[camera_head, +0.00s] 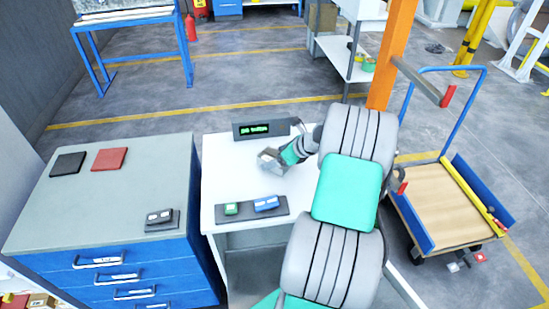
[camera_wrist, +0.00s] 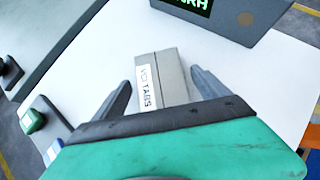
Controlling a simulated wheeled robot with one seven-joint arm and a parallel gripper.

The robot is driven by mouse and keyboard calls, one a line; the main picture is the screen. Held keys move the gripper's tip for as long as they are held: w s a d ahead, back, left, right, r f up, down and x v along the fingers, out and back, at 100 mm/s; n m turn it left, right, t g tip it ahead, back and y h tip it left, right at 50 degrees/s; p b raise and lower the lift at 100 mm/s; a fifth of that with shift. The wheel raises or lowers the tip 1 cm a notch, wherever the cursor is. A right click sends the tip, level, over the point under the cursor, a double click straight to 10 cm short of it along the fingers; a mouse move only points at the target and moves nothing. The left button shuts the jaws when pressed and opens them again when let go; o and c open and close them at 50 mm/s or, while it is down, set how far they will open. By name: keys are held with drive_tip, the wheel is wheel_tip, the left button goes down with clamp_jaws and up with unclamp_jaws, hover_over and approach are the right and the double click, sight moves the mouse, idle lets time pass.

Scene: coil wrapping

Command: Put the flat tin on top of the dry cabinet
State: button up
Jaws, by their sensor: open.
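The flat tin (camera_wrist: 162,80) is a grey box labelled "VCI TABS" in the wrist view. It lies over the white top of the cabinet with the green display, which seems to be the dry cabinet (camera_head: 225,178). My gripper (camera_wrist: 162,92) is open, with one finger on each side of the tin and a visible gap on both sides. The tin's near end is hidden behind my gripper's body. In the head view my gripper (camera_head: 270,160) is low over the white top, just in front of the display.
The dark display box (camera_head: 263,129) stands at the back of the white top. A dark tray (camera_head: 222,217) with green and blue devices lies at its front. A blue drawer cabinet (camera_head: 110,262) stands to the left. An orange post (camera_head: 391,55) and a trolley (camera_head: 440,205) are on the right.

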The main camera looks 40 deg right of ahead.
drive_tip(key=v, duration=1.1)
drive_tip(key=a+r+n+g+h, duration=0.1)
drive_tip(key=a+r+n+g, duration=0.1)
drive_tip(key=a+n, duration=0.7)
drive_tip(key=a+r+n+g, duration=0.2)
drive_tip(key=a+n, duration=0.5)
drive_tip(key=a, duration=0.3)
drive_tip(key=s+a+n+g+h, duration=0.1)
drive_tip(key=s+a+n+h, duration=0.1)
drive_tip(key=s+a+n, duration=0.9)
drive_tip(key=n, duration=0.5)
drive_tip(key=shift+s+r, duration=0.25)
